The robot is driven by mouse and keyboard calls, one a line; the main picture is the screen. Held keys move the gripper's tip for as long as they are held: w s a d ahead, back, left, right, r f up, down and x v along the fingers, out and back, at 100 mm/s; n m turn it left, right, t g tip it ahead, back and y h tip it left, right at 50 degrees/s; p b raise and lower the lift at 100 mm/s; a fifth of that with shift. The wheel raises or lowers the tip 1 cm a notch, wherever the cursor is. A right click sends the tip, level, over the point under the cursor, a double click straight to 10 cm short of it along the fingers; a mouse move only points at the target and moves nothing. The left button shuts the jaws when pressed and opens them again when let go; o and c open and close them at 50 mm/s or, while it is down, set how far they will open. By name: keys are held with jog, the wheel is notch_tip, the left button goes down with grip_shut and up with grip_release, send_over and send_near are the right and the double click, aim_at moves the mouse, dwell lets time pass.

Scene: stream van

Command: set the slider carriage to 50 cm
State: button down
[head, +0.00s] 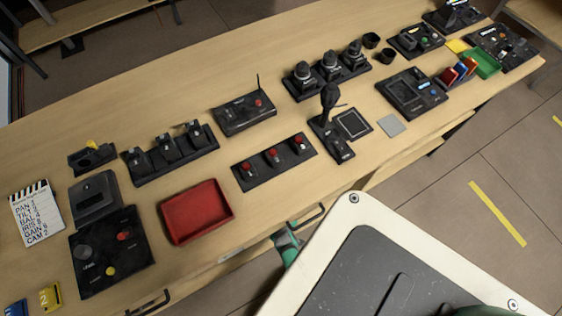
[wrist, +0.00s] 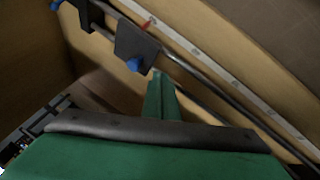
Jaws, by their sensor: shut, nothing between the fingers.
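The scale's figures are too small to read. My gripper (wrist: 158,76) is shut and empty, its green tip just below and right of the carriage. I cannot tell whether they touch.
A black end bracket (wrist: 88,13) with a blue part (wrist: 56,4) is beyond the carriage.

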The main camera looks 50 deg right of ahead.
jog(key=v, duration=1)
jog(key=shift+a, duration=0.25)
jog(key=shift+a, duration=0.1)
